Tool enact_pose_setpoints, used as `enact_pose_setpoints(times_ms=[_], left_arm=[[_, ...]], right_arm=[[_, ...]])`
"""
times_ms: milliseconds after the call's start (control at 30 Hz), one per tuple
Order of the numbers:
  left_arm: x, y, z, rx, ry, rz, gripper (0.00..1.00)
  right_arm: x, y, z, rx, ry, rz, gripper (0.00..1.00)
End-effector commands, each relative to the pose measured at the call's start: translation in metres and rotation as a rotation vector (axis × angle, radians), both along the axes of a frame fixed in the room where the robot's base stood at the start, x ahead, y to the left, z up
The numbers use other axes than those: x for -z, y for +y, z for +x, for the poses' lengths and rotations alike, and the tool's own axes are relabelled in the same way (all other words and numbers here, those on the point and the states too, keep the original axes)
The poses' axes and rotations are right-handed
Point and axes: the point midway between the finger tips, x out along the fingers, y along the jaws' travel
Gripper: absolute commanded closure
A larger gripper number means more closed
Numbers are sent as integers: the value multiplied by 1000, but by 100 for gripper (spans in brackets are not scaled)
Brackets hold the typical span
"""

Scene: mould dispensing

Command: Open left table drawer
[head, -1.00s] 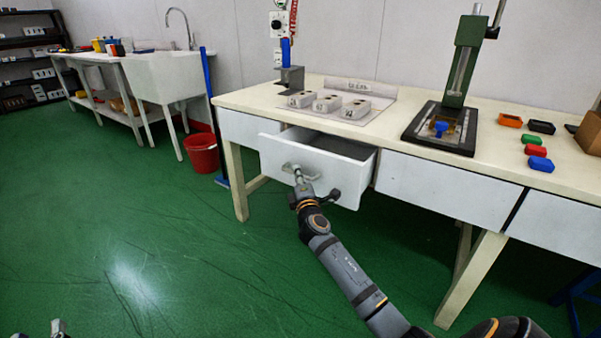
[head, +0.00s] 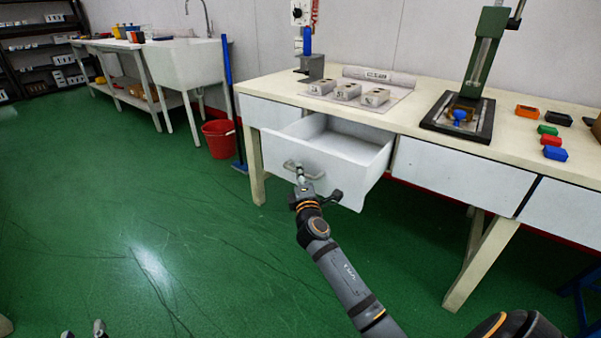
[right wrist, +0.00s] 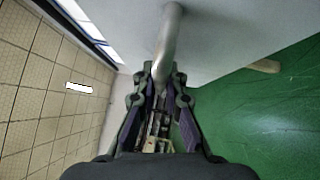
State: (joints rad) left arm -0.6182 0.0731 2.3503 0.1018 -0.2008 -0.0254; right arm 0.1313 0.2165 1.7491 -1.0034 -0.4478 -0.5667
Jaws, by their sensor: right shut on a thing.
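The left table drawer (head: 325,165) is a white drawer pulled well out of the cream workbench. Its inside shows and looks empty. My right gripper (head: 301,178) is shut on the metal drawer handle (head: 291,166) at the drawer's front. In the right wrist view the handle (right wrist: 169,40) is a curved bar running down between the fingers of the gripper (right wrist: 160,85). My left gripper (head: 84,333) shows only as fingertips at the bottom left edge, low over the floor, away from the drawer.
On the workbench (head: 415,105) stand several grey moulds (head: 348,92), a green press (head: 480,65) and several coloured small trays (head: 554,153). A red bucket (head: 219,140) stands left of the bench by a sink. The green floor (head: 150,215) left of the drawer is clear.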

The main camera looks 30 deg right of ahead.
Motion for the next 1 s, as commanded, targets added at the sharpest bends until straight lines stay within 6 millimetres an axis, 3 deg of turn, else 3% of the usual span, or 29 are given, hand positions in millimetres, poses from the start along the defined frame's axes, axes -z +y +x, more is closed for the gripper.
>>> enact_pose_setpoints(times_ms=[100,133,300,667,1000], left_arm=[[0,0,0,0,-1,0,60],[0,0,0,0,-1,0,60],[0,0,0,0,-1,0,60],[1,0,0,0,2,-1,60],[0,0,0,0,0,0,60]], right_arm=[[1,0,0,1,2,1,100],[1,0,0,0,2,1,86],[1,0,0,0,1,0,66],[3,3,-7,-1,3,1,66],[13,32,-79,-1,4,4,66]])
